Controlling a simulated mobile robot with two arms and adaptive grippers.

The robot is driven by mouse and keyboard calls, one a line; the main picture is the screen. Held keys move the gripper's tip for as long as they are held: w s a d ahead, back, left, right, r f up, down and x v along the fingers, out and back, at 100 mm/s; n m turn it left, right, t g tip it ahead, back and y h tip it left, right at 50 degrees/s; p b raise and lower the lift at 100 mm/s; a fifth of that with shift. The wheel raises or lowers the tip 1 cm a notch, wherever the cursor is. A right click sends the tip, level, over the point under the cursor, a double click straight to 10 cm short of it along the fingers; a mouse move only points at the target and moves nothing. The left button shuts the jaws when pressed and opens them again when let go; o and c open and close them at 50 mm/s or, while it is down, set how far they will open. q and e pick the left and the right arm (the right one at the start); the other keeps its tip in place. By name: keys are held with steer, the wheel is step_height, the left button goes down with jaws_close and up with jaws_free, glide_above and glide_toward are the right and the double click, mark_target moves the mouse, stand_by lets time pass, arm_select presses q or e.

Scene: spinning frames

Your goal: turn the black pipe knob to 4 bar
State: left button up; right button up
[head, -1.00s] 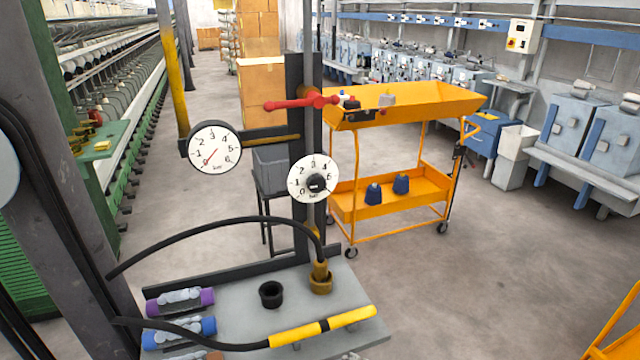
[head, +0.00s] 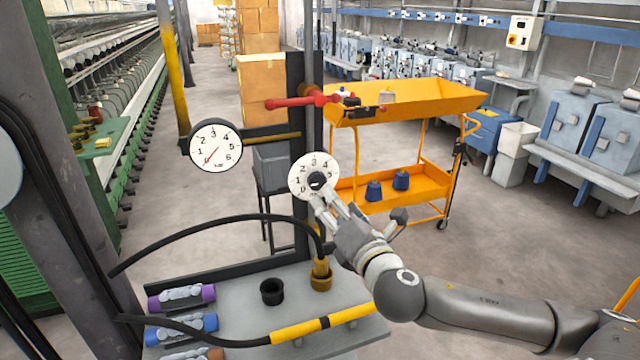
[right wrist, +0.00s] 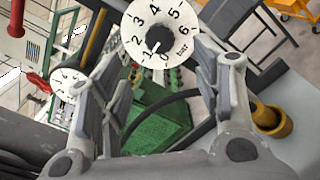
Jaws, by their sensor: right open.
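The black knob (head: 317,181) sits at the centre of a white round dial marked 0 to 6 bar, on a dark upright post. In the right wrist view the knob (right wrist: 157,39) has a pale mark at the dial's low end, near 0 and 1. My right gripper (head: 326,200) is in front of the dial, its fingertips just below the knob and partly covering the dial's lower part. In the right wrist view the open fingers (right wrist: 160,62) stand on either side of the knob, with nothing between them. My left gripper is out of view.
A pressure gauge (head: 216,146) left of the post has a red needle toward its lower left. A red lever (head: 300,101) sits above the dial. Below are a grey table (head: 235,308), a black hose (head: 190,238) and a brass fitting (head: 320,277). An orange cart (head: 400,103) stands behind.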

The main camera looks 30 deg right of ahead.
mark_target(319, 184)
steer(key=p+x, duration=0.3)
steer(key=x, duration=0.5)
steer(key=shift+w+r, duration=0.1)
steer(key=shift+w, duration=0.1)
steer(key=shift+w+d, duration=0.15)
steer(key=shift+w, duration=0.5)
steer(key=c, duration=1.1)
steer(key=shift+o, duration=0.2)
